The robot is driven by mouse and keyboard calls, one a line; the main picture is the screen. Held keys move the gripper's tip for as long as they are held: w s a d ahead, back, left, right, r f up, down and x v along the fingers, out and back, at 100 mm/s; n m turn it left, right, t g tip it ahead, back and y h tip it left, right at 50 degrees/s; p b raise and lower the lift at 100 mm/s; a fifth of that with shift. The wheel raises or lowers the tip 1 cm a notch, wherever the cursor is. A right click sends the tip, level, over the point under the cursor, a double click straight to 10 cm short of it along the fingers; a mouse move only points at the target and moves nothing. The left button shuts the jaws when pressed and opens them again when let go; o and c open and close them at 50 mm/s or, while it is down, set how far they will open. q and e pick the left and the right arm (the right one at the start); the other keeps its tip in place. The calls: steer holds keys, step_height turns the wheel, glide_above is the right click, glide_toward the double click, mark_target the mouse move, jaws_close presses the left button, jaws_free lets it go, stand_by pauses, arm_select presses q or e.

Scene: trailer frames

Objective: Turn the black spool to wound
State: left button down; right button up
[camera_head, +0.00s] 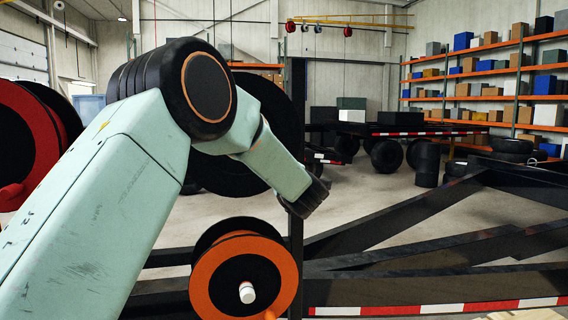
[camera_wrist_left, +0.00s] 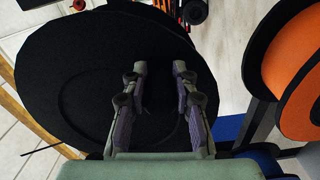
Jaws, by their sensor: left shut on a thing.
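The black spool (camera_wrist_left: 80,65) fills much of the left wrist view as a wide dark disc with a faint ring on its face. In the head view the black spool (camera_head: 284,128) is partly hidden behind my left arm. My left gripper (camera_wrist_left: 160,72) is in front of the disc in the left wrist view, its two fingers pointing at the face. It is shut on a part of the black spool, but dark on dark hides exactly which part. In the head view the fingers cannot be made out. My right gripper is not in view.
An orange spool (camera_head: 207,277) stands below the black one, and also shows at the right of the left wrist view (camera_wrist_left: 300,95). A red spool (camera_head: 14,140) is at far left. Black trailer beams (camera_head: 400,213) cross the right. Shelves (camera_head: 480,88) stand at the back.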

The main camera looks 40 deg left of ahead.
arm_select(q)
steer(key=shift+s+a+f+m, duration=0.25)
steer(key=shift+s+a+m, duration=0.25)
steer(key=shift+m, duration=0.3)
steer(key=c, duration=1.5)
jaws_free()
steer(key=o, duration=0.5)
steer(key=shift+a+f, duration=0.25)
steer(key=shift+c, duration=0.2)
steer(key=shift+d, duration=0.15)
